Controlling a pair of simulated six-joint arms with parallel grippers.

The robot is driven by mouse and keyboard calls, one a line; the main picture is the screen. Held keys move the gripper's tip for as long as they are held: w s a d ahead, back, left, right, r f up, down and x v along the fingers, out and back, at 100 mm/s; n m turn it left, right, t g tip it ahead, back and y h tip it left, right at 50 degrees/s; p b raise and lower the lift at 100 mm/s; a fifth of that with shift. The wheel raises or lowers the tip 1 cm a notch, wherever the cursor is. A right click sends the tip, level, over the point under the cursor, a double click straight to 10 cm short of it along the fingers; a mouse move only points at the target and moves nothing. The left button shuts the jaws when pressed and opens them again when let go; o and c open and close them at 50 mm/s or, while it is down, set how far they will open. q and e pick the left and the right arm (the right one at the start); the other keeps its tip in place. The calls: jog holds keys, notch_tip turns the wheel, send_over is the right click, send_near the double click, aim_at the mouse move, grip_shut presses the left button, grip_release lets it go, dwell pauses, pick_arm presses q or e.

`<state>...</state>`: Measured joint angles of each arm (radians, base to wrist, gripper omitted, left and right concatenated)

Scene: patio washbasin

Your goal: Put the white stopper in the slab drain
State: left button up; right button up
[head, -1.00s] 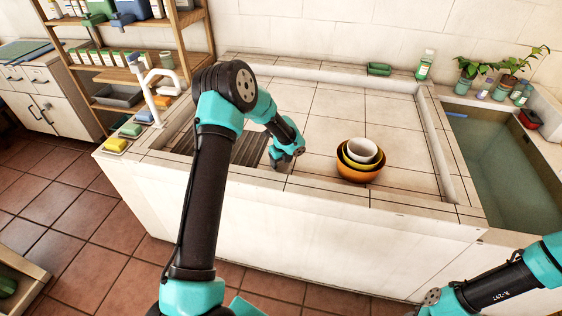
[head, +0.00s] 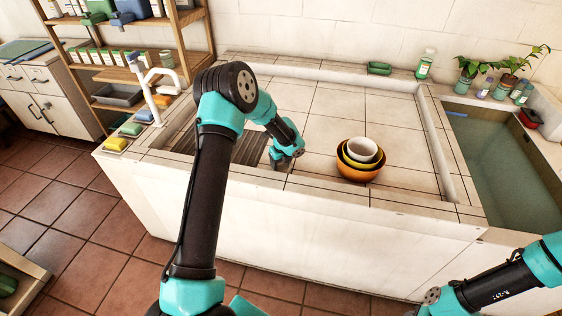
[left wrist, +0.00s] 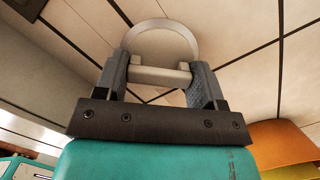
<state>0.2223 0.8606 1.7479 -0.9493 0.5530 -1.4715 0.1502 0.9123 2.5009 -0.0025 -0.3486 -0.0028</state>
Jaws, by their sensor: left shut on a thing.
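My left gripper (left wrist: 156,72) is shut on the white stopper (left wrist: 148,78), which shows as a pale bar between the two grey fingers. A pale ring (left wrist: 160,25) curves around the far side of the fingertips. It looks like the slab drain's rim, but I cannot tell how the stopper sits relative to it. In the head view my left gripper (head: 285,162) is low over the front of the tiled slab (head: 325,125), left of the bowls. The stopper and drain are hidden there. My right gripper is out of view; only part of the right arm shows.
Nested orange, yellow and white bowls (head: 360,160) stand just right of my left gripper. A ribbed grey panel (head: 240,148) lies to its left, by a white tap (head: 152,88). A water basin (head: 500,165) is at the right. The slab behind the bowls is clear.

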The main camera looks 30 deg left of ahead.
aim_at(283, 168)
pick_arm(q)
jog(key=shift+f, duration=0.15)
jog(key=o, duration=0.6)
jog(key=shift+o, duration=0.2)
notch_tip(283, 168, up, 11)
jog(key=d, duration=0.1)
jog(key=shift+s+d, duration=0.2)
jog(key=shift+s, duration=0.2)
dwell(0.6)
jog(key=shift+f, duration=0.1)
dwell(0.6)
